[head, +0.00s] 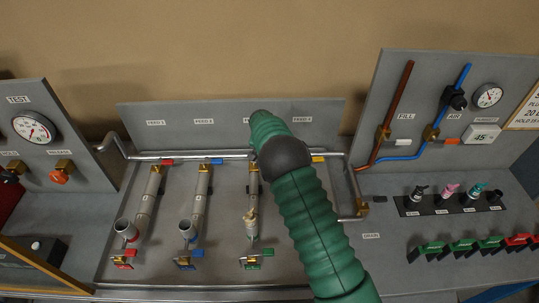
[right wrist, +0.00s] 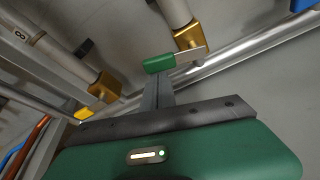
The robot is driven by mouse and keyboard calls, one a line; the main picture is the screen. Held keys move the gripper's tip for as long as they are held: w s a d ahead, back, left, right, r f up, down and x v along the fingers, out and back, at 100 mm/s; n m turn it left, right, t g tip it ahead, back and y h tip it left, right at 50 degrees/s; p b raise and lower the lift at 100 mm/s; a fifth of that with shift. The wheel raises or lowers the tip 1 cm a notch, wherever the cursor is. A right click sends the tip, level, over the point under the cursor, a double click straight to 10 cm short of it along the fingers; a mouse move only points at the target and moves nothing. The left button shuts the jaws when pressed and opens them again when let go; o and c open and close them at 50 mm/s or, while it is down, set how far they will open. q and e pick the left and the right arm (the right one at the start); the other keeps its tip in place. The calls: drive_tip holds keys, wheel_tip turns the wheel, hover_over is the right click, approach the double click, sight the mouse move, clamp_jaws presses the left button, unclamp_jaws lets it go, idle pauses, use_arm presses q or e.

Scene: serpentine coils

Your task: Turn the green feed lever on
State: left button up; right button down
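The green feed lever (right wrist: 160,63) shows in the right wrist view. It is a short green handle on a metal arm that runs to a brass valve (right wrist: 190,38) on a pipe. My right gripper (right wrist: 158,82) has its dark fingers together at the middle of its bar. The fingertips are right at the green handle; I cannot tell whether they touch it. In the head view my green right arm reaches up the panel from the lower right and hides this lever and the fingers. My left gripper is in neither view.
Red (head: 167,161), blue (head: 217,160) and yellow (head: 318,159) feed levers line the same top pipe. A lower green lever (head: 252,266) sits below the third coil. The right panel (head: 400,85) stands close to my arm. The lower left of the feed panel is free of my arms.

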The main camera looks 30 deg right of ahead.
drive_tip(key=m, duration=0.1)
drive_tip(key=s+a+m, duration=0.1)
drive_tip(key=m+g, duration=0.1)
drive_tip(key=shift+s+a+f+m+h+b, duration=0.1)
drive_tip(key=shift+s+a+m+h+b, duration=0.2)
drive_tip(key=shift+b, duration=0.1)
drive_tip(key=shift+s+a+m+g+b, duration=0.2)
drive_tip(key=shift+a+m+g, duration=0.25)
drive_tip(key=shift+a+m, duration=0.6)
drive_tip(key=shift+s+a+m+g+b, duration=0.2)
drive_tip(key=shift+a+m+g, duration=0.3)
drive_tip(key=shift+m, duration=1.05)
drive_tip(key=shift+s+a+m+g+b, duration=0.1)
drive_tip(key=shift+a+m+g+b, duration=0.2)
drive_tip(key=shift+a+m, duration=0.8)
drive_tip(key=shift+d, duration=0.1)
drive_tip(key=s+d, duration=0.2)
drive_tip(key=d, duration=0.2)
drive_tip(key=w+b+v, duration=0.1)
drive_tip(key=v, duration=0.9)
